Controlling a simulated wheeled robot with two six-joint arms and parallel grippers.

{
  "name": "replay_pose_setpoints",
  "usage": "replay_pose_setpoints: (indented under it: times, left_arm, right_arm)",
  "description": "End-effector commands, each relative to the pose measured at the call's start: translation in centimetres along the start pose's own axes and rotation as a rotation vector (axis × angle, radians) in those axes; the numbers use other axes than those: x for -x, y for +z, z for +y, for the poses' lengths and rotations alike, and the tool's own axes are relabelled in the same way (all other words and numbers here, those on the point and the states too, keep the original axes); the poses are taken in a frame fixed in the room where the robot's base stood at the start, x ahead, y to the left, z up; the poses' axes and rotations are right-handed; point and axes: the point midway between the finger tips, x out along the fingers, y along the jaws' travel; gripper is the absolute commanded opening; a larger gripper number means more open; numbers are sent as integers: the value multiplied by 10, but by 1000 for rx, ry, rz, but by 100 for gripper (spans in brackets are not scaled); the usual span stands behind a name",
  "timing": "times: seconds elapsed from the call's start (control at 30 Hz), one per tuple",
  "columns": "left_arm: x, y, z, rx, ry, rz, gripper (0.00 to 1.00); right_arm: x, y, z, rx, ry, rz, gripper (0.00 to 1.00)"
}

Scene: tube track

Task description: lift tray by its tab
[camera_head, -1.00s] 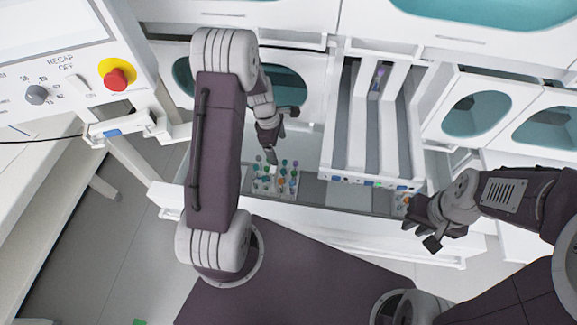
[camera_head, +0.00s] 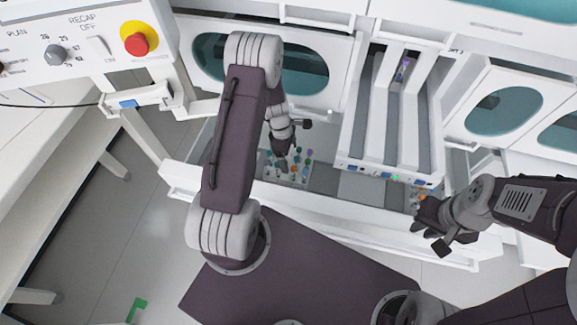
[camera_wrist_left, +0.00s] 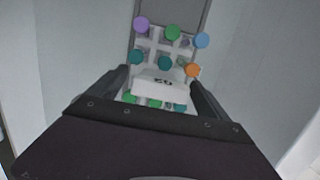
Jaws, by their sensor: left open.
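A small white tray (camera_head: 300,178) of tubes with purple, green, teal, blue and orange caps stands in the grey channel in front of the left oval window. In the left wrist view, its white tab (camera_wrist_left: 160,88) with dark marks shows between the fingers of my left gripper (camera_wrist_left: 160,84). The fingers are spread, one on each side of the tab, with no clear contact. In the head view, my left gripper (camera_head: 283,163) points down over the tray and hides part of it. My right gripper (camera_head: 428,216) hangs at the right near the channel's front rail; its jaw opening is unclear.
A white track unit (camera_head: 392,172) with grey lanes and a purple-capped tube (camera_head: 403,70) stands right of the tray. A white rail (camera_head: 330,222) runs along the front. A panel with a red button (camera_head: 138,43) is at upper left.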

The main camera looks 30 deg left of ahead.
Motion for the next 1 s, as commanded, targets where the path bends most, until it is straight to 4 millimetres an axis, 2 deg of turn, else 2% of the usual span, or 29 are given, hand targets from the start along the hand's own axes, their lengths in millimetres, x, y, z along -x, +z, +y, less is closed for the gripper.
replay_pose_setpoints:
  times: [0.1, 0.13, 0.3, 0.4, 0.57, 0.67, 1.0]
  left_arm:
    - [2, 0, 0, 0, 1, 0, 89]
    - [2, 0, 0, 0, 1, 0, 86]
    - [2, 0, 0, 0, 1, 0, 39]
    - [2, 0, 1, 0, 2, 0, 15]
    - [2, 0, 1, 0, 2, 0, 15]
    - [10, 1, 2, -1, 4, 0, 15]
    - [86, 13, 2, -1, 6, 0, 15]
  right_arm:
    - [1, 0, 0, 0, 0, 0, 21]
    - [1, 0, 0, 0, 0, 0, 21]
    - [1, 0, 0, 0, 0, 0, 21]
    - [1, 0, 0, 0, 0, 0, 21]
    - [1, 0, 0, 0, 0, 0, 21]
    - [5, 0, 0, 0, 0, 0, 21]
    - [27, -3, 0, 0, 0, 0, 21]
